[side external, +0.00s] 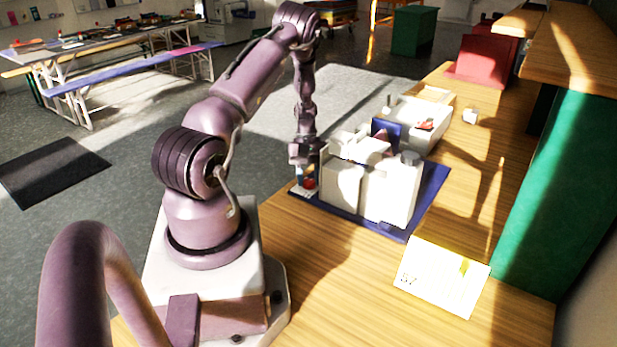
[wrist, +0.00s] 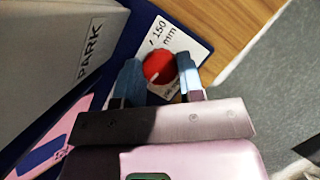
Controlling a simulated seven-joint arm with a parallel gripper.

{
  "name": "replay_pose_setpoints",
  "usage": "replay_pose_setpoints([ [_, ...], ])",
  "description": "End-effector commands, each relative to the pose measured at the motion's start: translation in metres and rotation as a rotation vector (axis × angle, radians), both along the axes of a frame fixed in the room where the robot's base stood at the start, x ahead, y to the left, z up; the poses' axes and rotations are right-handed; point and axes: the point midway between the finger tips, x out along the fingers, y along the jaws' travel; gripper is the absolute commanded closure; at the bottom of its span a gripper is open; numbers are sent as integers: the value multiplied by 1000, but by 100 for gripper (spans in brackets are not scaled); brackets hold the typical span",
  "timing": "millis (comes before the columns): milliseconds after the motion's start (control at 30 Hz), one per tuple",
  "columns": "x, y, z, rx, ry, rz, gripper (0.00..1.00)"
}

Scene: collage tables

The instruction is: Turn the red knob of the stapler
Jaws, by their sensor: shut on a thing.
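The red knob (wrist: 159,66) sits between my gripper's blue fingertips in the wrist view. A white label plate (wrist: 188,42) marked "150 mm" lies under it. My gripper (wrist: 160,82) points down and is shut on the knob, one finger on each side. The stapler (side external: 370,180) is a white and grey machine with blocky housings in the side external view. My gripper (side external: 303,170) is at its left end there, and the red knob (side external: 310,183) shows as a small patch beside the fingers. A grey housing marked "PARK" (wrist: 50,60) stands left of the knob in the wrist view.
The machine stands on a dark blue mat (side external: 432,187) on a wooden table (side external: 290,235). A white box-like object (side external: 422,115) is behind the machine. The table's left edge is close to my gripper.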

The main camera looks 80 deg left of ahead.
Motion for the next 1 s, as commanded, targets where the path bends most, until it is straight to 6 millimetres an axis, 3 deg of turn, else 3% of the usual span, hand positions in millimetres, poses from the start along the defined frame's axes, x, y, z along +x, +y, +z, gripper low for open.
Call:
replay_pose_setpoints([
  [267, 2, -1, 0, -2, 2, -357, 88],
  [567, 2, -1, 0, -2, 1, -389, 88],
  [600, 2, -1, 0, -2, 1, -389, 60],
  [700, 2, -1, 0, -2, 1, -388, 40],
  [1000, 3, 0, 2, 0, 0, -386, 40],
])
